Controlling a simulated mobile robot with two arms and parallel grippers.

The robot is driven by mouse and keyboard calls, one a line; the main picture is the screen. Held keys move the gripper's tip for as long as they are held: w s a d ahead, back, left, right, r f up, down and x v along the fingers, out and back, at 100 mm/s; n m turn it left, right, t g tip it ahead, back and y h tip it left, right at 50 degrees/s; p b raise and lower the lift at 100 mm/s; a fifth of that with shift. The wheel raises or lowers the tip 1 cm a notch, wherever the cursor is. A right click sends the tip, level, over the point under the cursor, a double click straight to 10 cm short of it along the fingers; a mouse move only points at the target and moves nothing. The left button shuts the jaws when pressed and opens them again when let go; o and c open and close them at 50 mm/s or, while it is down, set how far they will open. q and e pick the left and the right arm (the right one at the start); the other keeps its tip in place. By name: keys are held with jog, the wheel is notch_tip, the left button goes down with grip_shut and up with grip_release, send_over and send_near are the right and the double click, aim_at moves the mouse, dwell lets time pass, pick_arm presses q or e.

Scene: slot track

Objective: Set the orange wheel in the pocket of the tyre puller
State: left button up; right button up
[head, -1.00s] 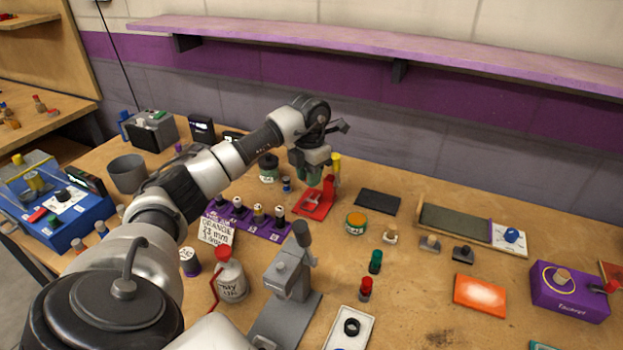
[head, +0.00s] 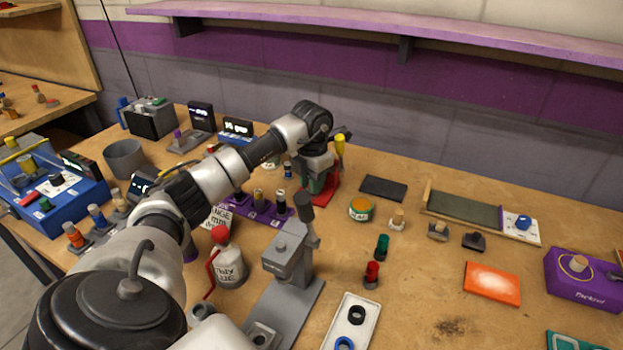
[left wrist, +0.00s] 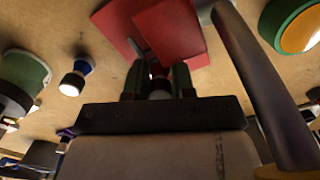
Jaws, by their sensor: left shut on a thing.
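The red tool with a tall yellow-tipped handle, which I take for the tyre puller (head: 330,187), stands at the middle back of the bench. Its red body also shows in the left wrist view (left wrist: 170,30), with its dark handle at the right. My left gripper (head: 314,184) points down at the tool's red body. In the left wrist view its fingers (left wrist: 159,82) are shut on a small piece, apparently the orange wheel, mostly hidden between them. Only a pale bit shows. The pocket is hidden too, so I cannot tell whether the piece touches it. My right gripper is out of view.
A green tin with an orange top (head: 361,209) is right of the tool, and a black mat (head: 384,188) lies behind it. A purple rack (head: 265,214) with several small pieces stands to the left. A grey press (head: 288,262) and glue bottle (head: 229,265) are in front.

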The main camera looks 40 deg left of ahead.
pick_arm(q)
jog(key=shift+f, duration=0.25)
jog(key=o, duration=1)
jog(key=shift+s, duration=0.1)
notch_tip(320, 180, up, 11)
jog(key=shift+f, duration=0.1)
jog(key=shift+s+a, duration=0.1)
